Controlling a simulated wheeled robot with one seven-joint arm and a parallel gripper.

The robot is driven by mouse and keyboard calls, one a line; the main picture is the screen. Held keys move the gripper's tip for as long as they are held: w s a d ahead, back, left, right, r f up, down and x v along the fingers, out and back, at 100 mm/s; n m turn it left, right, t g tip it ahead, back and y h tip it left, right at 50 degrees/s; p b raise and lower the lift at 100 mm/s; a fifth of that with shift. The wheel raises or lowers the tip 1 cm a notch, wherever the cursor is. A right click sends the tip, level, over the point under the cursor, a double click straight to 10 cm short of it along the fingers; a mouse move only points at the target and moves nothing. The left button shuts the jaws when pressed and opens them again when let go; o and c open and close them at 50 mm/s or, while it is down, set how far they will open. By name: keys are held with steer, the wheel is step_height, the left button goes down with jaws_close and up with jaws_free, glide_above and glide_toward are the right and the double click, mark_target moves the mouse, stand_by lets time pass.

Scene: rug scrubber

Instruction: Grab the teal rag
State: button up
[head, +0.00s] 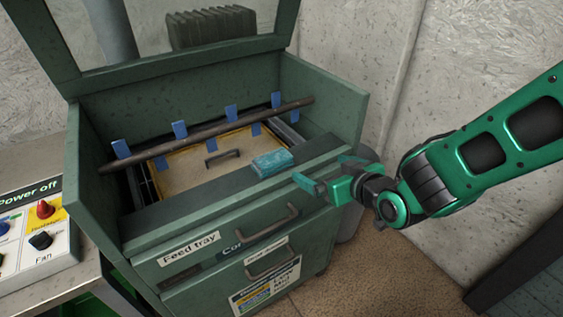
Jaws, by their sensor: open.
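The teal rag (272,163) is a small folded block of cloth. It lies on the near ledge of the green machine, close to the tray's near right corner. My gripper (322,174) is to the right of the rag, with its green fingers pointing left toward it. The fingers are open and empty, and a gap shows between them and the rag. The far side of the rag is hidden.
The green machine (322,88) has raised side walls. A brown bar (212,133) with blue tabs crosses above the yellow-edged tray (190,172). Drawer handles (271,222) stick out in front. A control panel (30,232) stands at left. Floor (385,275) is clear at lower right.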

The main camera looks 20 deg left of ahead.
steer(key=n+y, duration=0.1)
steer(key=y, duration=0.1)
glide_toward(274, 159)
steer(key=shift+y, duration=0.3)
steer(key=x, duration=0.4)
steer(key=shift+w+f, duration=0.15)
steer(key=shift+f, duration=0.05)
steer(key=shift+x, duration=3.2)
steer(key=shift+c, duration=0.3)
steer(key=c, duration=0.9)
